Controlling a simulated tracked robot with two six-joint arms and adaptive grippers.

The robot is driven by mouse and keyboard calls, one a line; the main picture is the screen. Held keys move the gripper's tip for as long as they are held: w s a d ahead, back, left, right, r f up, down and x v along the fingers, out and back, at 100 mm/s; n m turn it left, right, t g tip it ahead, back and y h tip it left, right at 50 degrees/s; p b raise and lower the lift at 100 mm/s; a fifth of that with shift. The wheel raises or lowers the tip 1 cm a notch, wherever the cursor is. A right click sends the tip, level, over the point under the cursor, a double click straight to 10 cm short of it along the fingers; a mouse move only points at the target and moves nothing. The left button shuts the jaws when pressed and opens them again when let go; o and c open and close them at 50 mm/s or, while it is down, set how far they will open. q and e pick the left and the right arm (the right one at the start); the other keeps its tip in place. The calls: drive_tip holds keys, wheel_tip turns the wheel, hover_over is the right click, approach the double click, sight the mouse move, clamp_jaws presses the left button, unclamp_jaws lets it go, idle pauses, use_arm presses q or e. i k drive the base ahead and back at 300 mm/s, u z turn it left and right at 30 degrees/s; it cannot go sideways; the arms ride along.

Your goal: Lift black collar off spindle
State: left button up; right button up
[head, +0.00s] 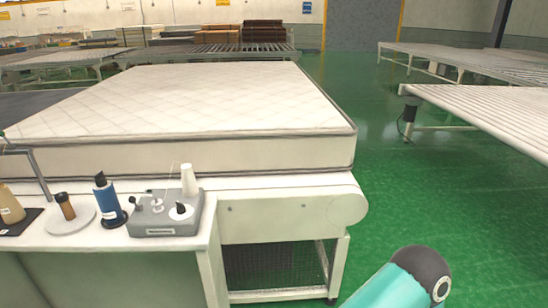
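A small grey box (166,214) sits at the right end of the white bench top. On it are a white cone (189,181), a white disc (182,213) with a small black piece (180,208) on it, and another small black piece (137,203) at the left. The black piece on the disc may be the collar on its spindle, but it is too small to be sure. A teal and black link of my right arm shows at the bottom right. Neither gripper is in view.
A blue spool (107,199) on a dark base, a brown spool on a round plate (71,219) and a tan cone (11,205) stand left of the box. A thin grey bent stand (40,175) rises there. A white mattress (200,110) lies behind. Green floor is free at right.

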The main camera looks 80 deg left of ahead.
sight(65, 198)
drive_tip(key=z, duration=0.2)
drive_tip(key=i, duration=0.2)
drive_tip(key=u, duration=2.7)
drive_tip(key=i, duration=0.2)
drive_tip(key=u, duration=1.9)
drive_tip(key=k, duration=0.45)
drive_tip(key=u, duration=0.45)
drive_tip(key=i, duration=1.55)
drive_tip(key=z, duration=0.45)
